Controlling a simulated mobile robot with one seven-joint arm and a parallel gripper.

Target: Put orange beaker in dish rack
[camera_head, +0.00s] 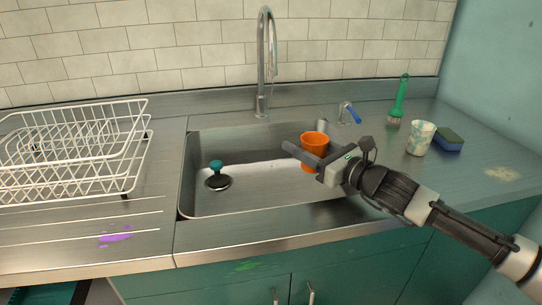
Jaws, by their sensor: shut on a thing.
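The orange beaker (314,140) is over the right part of the steel sink basin, its open rim facing up. My gripper (302,155) reaches in from the right and is shut on the beaker. Its fingers and body cover part of the beaker's lower front. Whether the beaker touches the sink floor cannot be told. The white wire dish rack (72,150) stands on the ribbed drainboard at the left, and it looks empty.
The sink (250,195) holds a teal-topped plug (216,175). A tall faucet (262,65) rises behind it, with a blue-handled tap (350,113) to its right. On the right counter are a green brush (399,100), a patterned cup (420,138) and a sponge (448,140).

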